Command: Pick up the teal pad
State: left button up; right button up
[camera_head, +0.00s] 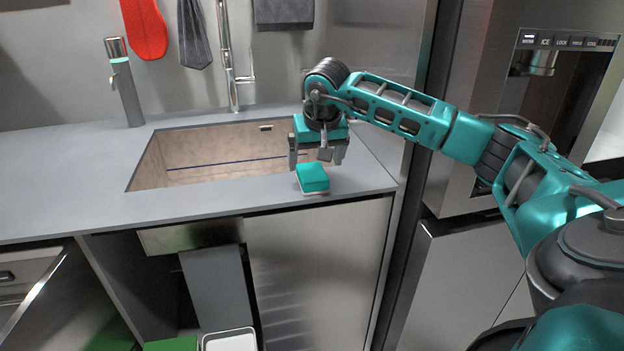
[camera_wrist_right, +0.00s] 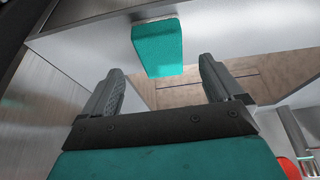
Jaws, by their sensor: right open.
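The teal pad (camera_head: 313,177) is a small block with a pale underside. It lies on the grey counter strip in front of the sink. It also shows in the right wrist view (camera_wrist_right: 158,48), just beyond the fingertips and between their lines. My right gripper (camera_head: 316,160) is open and empty. It hangs over the sink's front right area, just behind and above the pad in the head view. In the right wrist view its two fingers (camera_wrist_right: 160,88) stand apart with nothing between them. My left gripper is not in view.
The sink (camera_head: 200,158) is sunk into the grey counter (camera_head: 60,175), with a tall faucet (camera_head: 230,60) behind it. A grey dispenser (camera_head: 124,85) stands at the back left. A steel fridge (camera_head: 470,180) stands right of the counter. The counter's left side is clear.

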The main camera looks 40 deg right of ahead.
aim_at(312, 172)
jog(key=x, duration=0.5)
jog(key=shift+w+d+f, duration=0.1)
jog(key=shift+w+f, duration=0.05)
jog(key=shift+w, duration=0.05)
jog(key=c, duration=1)
